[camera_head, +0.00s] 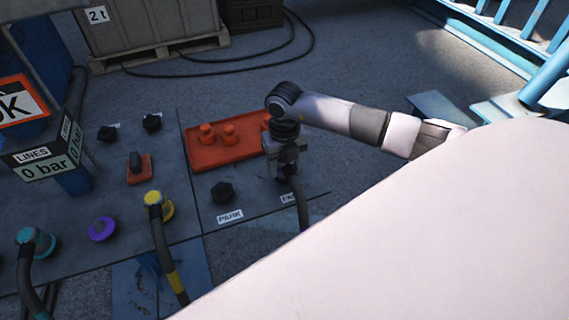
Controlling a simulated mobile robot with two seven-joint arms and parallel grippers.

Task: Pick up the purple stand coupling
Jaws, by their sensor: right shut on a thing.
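My right gripper (284,174) points down over the right part of the panel and is shut on the end of a dark hose (301,207). The fingers hide most of the coupling there, and I cannot make out its colour. The hose hangs down from the gripper to the lower edge of the panel. A purple round fitting (102,229) sits on the left part of the panel, with no hose on it and no gripper near it. My left gripper is not in view.
A yellow coupling (154,199) and a teal coupling (36,241) with hoses stand beside the purple fitting. A black knob (222,192) stands by the PARK label (230,216). A pale surface hides the lower right.

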